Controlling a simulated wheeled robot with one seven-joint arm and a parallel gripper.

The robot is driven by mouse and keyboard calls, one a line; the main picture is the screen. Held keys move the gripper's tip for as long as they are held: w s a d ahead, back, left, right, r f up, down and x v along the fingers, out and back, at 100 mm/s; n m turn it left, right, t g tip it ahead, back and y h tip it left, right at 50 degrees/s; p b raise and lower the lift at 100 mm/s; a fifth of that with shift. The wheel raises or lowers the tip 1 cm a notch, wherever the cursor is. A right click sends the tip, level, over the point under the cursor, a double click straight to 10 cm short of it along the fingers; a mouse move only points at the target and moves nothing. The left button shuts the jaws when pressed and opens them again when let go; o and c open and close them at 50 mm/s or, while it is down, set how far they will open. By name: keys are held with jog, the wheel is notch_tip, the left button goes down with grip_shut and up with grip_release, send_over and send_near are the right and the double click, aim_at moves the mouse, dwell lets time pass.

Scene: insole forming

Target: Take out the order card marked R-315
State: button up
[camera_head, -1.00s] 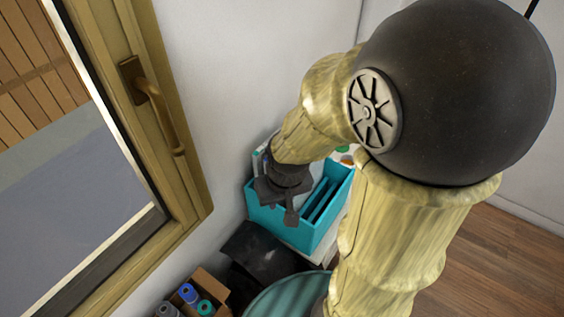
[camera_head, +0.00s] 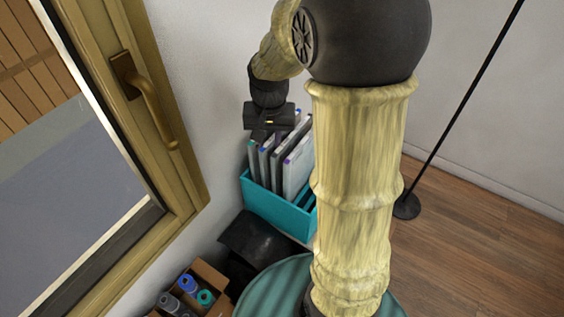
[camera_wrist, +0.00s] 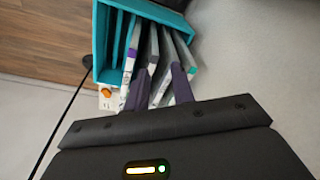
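A teal box (camera_head: 280,214) holds several upright cards in grey and white, with small coloured corner marks. In the head view, one card (camera_head: 298,170) has a purple mark and another (camera_head: 254,160) a green one. The box also shows in the wrist view (camera_wrist: 101,40). I cannot read R-315 on any card. My gripper (camera_head: 268,128) is above the cards' upper ends in the head view. In the wrist view its two dark fingers (camera_wrist: 160,88) are apart, with a card's end showing between them. They do not look closed on it. My gripper hides some card tops.
A window frame with a handle (camera_head: 150,100) stands at the left. A cardboard box (camera_head: 212,283) with several spools and a round green striped surface (camera_head: 268,290) are in front. A black pole stand (camera_head: 407,206) is at the right. Floor there is clear.

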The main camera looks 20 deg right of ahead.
jog(key=w+d+r+m, duration=0.2)
jog(key=w+d+m, duration=0.1)
jog(key=w+d, duration=0.1)
jog(key=w+d+r+m+g+p, duration=0.1)
jog(key=w+d+r+m, duration=0.2)
jog(key=w, duration=0.3)
jog(key=shift+w+d+r+m+g, duration=0.25)
jog(key=shift+w+d+m+g, duration=0.1)
jog(key=shift+d+m, duration=0.1)
notch_tip(320, 180, down, 12)
jog(key=p, duration=0.3)
jog(key=shift+f, duration=0.15)
notch_tip(320, 180, down, 5)
jog(key=p, duration=0.3)
jog(key=shift+f, duration=0.1)
